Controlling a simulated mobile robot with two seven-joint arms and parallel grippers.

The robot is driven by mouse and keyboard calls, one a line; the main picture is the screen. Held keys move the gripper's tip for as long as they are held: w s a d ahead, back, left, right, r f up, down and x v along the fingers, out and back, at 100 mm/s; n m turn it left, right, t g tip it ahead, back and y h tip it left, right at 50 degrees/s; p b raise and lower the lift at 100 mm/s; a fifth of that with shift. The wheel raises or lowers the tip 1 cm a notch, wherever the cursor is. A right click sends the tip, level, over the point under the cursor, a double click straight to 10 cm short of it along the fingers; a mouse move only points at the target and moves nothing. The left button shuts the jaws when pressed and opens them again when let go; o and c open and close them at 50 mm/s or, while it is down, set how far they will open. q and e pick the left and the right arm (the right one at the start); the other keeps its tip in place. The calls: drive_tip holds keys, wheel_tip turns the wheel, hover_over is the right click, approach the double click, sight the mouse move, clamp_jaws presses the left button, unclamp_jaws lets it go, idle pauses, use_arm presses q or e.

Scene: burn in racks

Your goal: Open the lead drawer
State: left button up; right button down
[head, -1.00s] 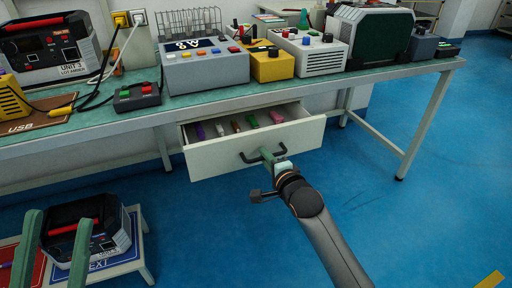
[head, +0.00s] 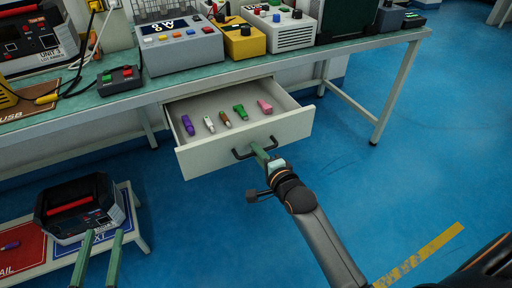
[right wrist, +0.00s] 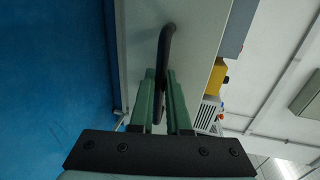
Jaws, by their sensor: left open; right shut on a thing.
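The white lead drawer (head: 205,158) under the bench stands well open in the head view. Purple, white, brown, green and pink pieces lie inside it. Its dark bar handle (head: 241,155) is on the front face. My right gripper (head: 261,156) is shut on the handle; in the right wrist view its green fingers (right wrist: 160,100) stand on both sides of the dark handle (right wrist: 165,55). My left gripper (head: 98,258) is open and empty at the lower left, in front of the low stand, its two green fingers apart.
The bench (head: 120,104) carries a grey unit with a display (head: 180,45), a yellow box (head: 241,40) and other instruments. A black and grey unit (head: 80,207) sits on a low stand with red and blue areas at lower left. Blue floor right of the drawer is clear.

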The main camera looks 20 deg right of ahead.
use_arm(q)
drive_tip(key=shift+f, duration=0.4)
use_arm(e)
drive_tip(key=shift+s, duration=0.1)
drive_tip(key=c, duration=0.9)
unclamp_jaws()
use_arm(q)
drive_tip(key=s+f+n+g+y+p, duration=0.1)
drive_tip(key=s+f+g, duration=0.2)
drive_tip(key=f, duration=0.5)
drive_tip(key=s+f+n+g+y+p, duration=0.1)
drive_tip(key=s+f+g, duration=0.3)
drive_tip(key=f, duration=0.4)
drive_tip(key=shift+f+g+p, duration=0.4)
drive_tip(key=shift+g+p, duration=0.2)
use_arm(e)
drive_tip(key=v, duration=1.2)
drive_tip(key=shift+s, duration=0.25)
drive_tip(key=shift+a, duration=0.1)
